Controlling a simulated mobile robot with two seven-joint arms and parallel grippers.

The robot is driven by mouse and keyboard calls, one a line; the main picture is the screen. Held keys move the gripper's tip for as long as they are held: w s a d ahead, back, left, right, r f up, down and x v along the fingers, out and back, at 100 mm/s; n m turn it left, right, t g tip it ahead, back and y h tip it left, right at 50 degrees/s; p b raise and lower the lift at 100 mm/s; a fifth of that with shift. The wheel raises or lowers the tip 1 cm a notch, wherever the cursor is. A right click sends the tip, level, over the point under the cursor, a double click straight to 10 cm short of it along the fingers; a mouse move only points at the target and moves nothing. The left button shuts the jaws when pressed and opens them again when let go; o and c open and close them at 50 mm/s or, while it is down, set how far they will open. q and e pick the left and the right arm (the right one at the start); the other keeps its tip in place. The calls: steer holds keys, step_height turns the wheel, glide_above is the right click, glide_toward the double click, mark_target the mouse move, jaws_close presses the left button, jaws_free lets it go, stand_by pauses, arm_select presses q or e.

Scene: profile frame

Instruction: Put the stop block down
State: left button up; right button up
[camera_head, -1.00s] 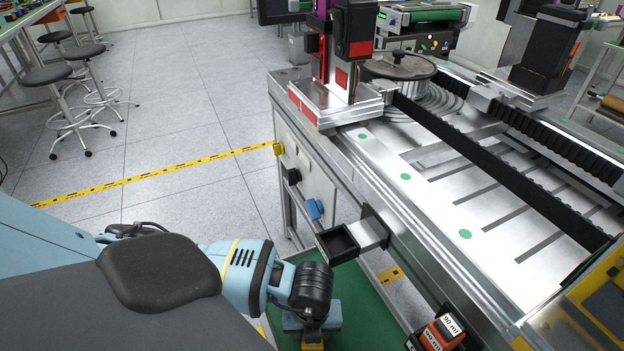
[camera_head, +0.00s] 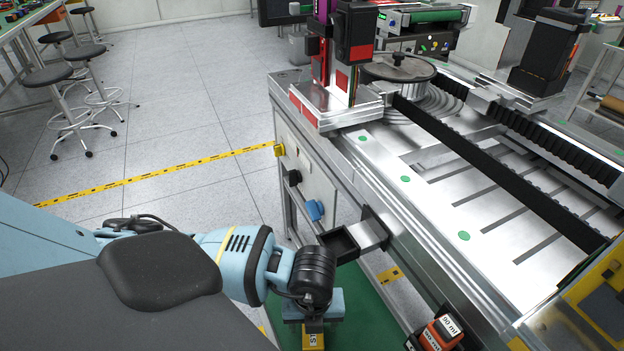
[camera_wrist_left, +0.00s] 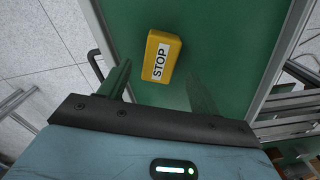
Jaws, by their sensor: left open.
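The stop block (camera_head: 313,340) is yellow with a white STOP label. In the head view it shows at the bottom edge, just below my left gripper (camera_head: 314,304), and is partly cut off. In the left wrist view the stop block (camera_wrist_left: 161,57) appears against a green surface (camera_wrist_left: 225,45). My left gripper (camera_wrist_left: 158,72) is open, with one dark finger to each side of the block and visible gaps between. I cannot tell whether the block lies below the fingertips or between them. My right gripper is not in view.
A metal machine bench (camera_head: 430,262) stands to the right of my left arm. A small black open tray (camera_head: 340,243) juts from its side close to my wrist. An orange and black item (camera_head: 440,330) is at the bottom right. Stools (camera_head: 75,75) stand far left on open floor.

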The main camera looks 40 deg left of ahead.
arm_select(q)
step_height(320, 180, up, 7)
steer(key=shift+p, duration=0.4)
steer(key=shift+d, duration=0.1)
stand_by(0.3)
